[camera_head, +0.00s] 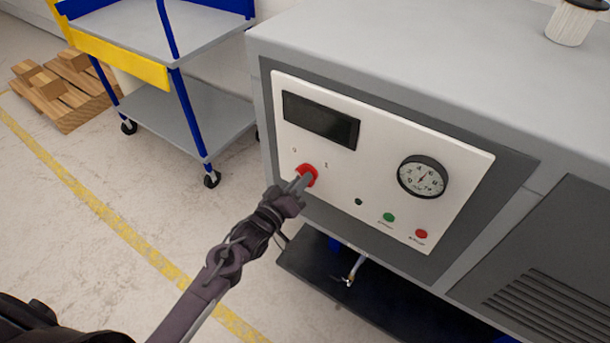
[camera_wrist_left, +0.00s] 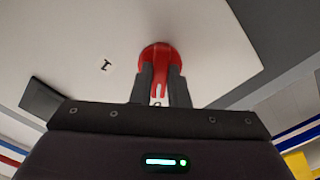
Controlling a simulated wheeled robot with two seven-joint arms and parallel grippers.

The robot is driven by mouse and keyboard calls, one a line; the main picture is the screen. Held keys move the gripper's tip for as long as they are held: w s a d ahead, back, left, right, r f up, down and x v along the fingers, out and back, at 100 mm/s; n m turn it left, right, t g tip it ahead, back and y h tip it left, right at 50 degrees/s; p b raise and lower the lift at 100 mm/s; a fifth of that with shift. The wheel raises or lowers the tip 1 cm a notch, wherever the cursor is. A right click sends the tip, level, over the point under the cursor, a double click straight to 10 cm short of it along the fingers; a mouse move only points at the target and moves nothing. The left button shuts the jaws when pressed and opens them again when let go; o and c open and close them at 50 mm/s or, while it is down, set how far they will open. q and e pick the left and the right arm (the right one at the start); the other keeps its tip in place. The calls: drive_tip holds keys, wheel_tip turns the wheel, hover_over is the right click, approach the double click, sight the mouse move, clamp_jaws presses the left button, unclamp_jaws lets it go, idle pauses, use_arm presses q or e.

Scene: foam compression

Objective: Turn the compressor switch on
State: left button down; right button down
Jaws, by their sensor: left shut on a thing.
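The compressor (camera_head: 380,60) is a large grey cabinet with a white control panel (camera_head: 250,0) on its front.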

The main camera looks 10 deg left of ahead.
use_arm(q)
drive_tip(key=m+p, duration=0.1)
drive_tip(key=m, duration=1.3)
drive_tip(key=shift+m, duration=0.4)
drive_tip(key=c, duration=1.8)
unclamp_jaws()
drive_tip(key=shift+m, duration=0.8)
drive_tip(key=shift+c, duration=0.2)
drive_tip(key=o, duration=1.4)
drive_tip(key=shift+o, duration=0.2)
